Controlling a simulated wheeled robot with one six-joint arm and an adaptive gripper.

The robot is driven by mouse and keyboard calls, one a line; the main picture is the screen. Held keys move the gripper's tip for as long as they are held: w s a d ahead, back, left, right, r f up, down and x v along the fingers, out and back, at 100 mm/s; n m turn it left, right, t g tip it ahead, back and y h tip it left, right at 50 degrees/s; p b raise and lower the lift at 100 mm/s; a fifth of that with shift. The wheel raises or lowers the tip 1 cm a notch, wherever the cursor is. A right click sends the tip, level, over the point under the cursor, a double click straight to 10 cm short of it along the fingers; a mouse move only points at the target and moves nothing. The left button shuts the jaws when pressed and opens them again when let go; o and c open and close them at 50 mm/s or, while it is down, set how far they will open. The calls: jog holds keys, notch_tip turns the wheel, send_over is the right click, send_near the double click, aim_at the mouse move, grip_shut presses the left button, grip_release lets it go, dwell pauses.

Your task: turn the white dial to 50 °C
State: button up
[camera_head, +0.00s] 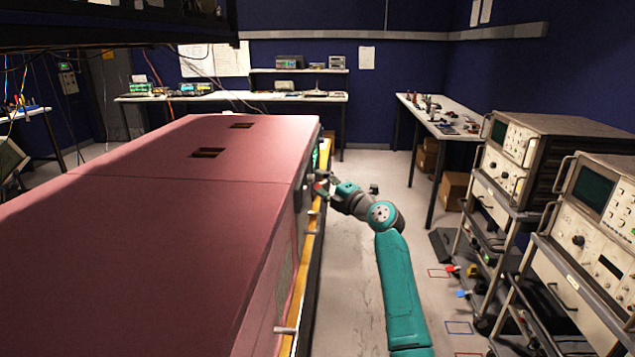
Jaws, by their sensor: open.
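My teal and grey arm reaches forward along that side. My gripper (318,183) is open beside the far part of the enclosure's right side. It is small in the view, and I cannot tell whether it touches anything. A green and yellow panel area (325,152) shows just beyond it at the far corner. I cannot make out the white dial or its scale.
Carts with oscilloscopes (545,145) stand along the right. A workbench (440,117) stands at the back right and another bench (250,97) along the back wall. A metal handle (286,330) juts from the enclosure's near side. The floor aisle (345,270) between is mostly clear.

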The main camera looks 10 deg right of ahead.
jog(key=shift+x, duration=1.2)
grip_shut()
jog(key=shift+w+d+r+m+g+h, duration=0.1)
jog(key=shift+r+m+g+h, duration=0.1)
jog(key=shift+m+g, duration=1.25)
jog(key=shift+w+a+r+m+g+h, duration=0.15)
jog(key=shift+m+g, duration=0.85)
jog(key=shift+g, duration=0.8)
jog(key=shift+w+d+r+m+g+h, duration=0.1)
jog(key=shift+d+r+m+g, duration=0.1)
jog(key=shift+m+g, duration=1.25)
jog(key=shift+g, duration=0.5)
